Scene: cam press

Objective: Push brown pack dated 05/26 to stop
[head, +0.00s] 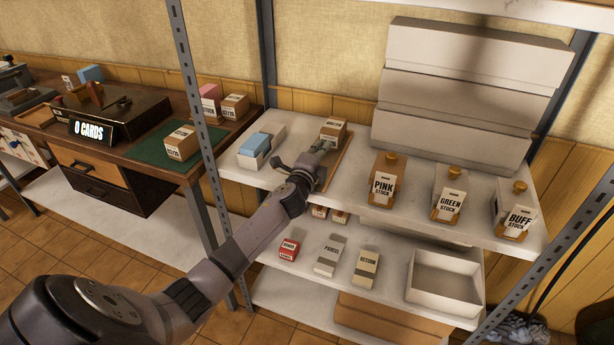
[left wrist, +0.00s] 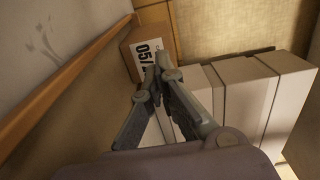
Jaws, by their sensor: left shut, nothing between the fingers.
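A brown pack (head: 334,128) stands upright on the upper white shelf, near its back. In the left wrist view the same pack (left wrist: 146,50) shows a white label reading "05/"; the rest of the date is behind my fingers. My left gripper (head: 322,149) is shut and empty, with its fingertips at the near face of the pack. In the left wrist view the fingertips (left wrist: 162,62) overlap the label; I cannot tell whether they touch it. A wooden rail (left wrist: 65,76) runs back beside the pack. I cannot tell which part is the stop. My right gripper is out of view.
A white box with a blue pack (head: 257,143) stands left of my gripper. A metal post (head: 198,100) rises left of my arm.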

